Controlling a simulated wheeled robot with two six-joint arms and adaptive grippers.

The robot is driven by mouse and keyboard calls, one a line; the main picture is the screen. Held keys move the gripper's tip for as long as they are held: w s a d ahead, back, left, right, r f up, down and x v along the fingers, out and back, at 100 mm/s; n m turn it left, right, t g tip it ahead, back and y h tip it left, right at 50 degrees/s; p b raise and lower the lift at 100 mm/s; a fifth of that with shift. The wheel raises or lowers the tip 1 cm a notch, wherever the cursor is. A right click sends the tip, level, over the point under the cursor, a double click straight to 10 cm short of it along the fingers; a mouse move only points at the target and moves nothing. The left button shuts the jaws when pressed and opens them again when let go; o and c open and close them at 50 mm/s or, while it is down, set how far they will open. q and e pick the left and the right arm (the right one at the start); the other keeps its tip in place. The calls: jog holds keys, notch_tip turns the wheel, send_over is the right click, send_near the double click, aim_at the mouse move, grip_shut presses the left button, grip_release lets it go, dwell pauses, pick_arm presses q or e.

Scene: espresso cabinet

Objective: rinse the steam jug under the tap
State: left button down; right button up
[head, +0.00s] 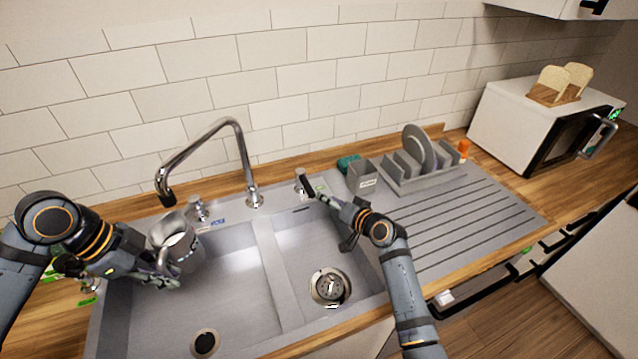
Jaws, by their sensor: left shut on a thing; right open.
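The steam jug (184,250), a light metal pitcher, is held over the left part of the left sink basin. My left gripper (160,275) is shut on it at its handle side; the fingers partly hide behind and beside it. The jug's mouth sits just below the spout end of the chrome tap (240,150). No water stream shows. A small tap handle (300,182) with a dark lever stands on the sink's back ledge. My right gripper (334,207) is open close beside this handle; I cannot tell whether it touches it.
A second knob (197,209) stands left of the tap's base. Right of the basins are a grey utensil holder (362,178), a green sponge (348,163) and a dish rack (418,172) with a plate. The ribbed drainboard (470,222) is clear. The right basin (300,262) is empty.

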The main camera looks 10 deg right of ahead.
pick_arm(q)
jog(key=s+p, duration=0.2)
jog(key=p, duration=0.1)
jog(key=s+d+p, duration=0.1)
jog(key=s+p, duration=0.2)
jog(key=shift+p, duration=0.3)
jog(key=shift+w, duration=0.1)
dwell(0.3)
dwell(2.1)
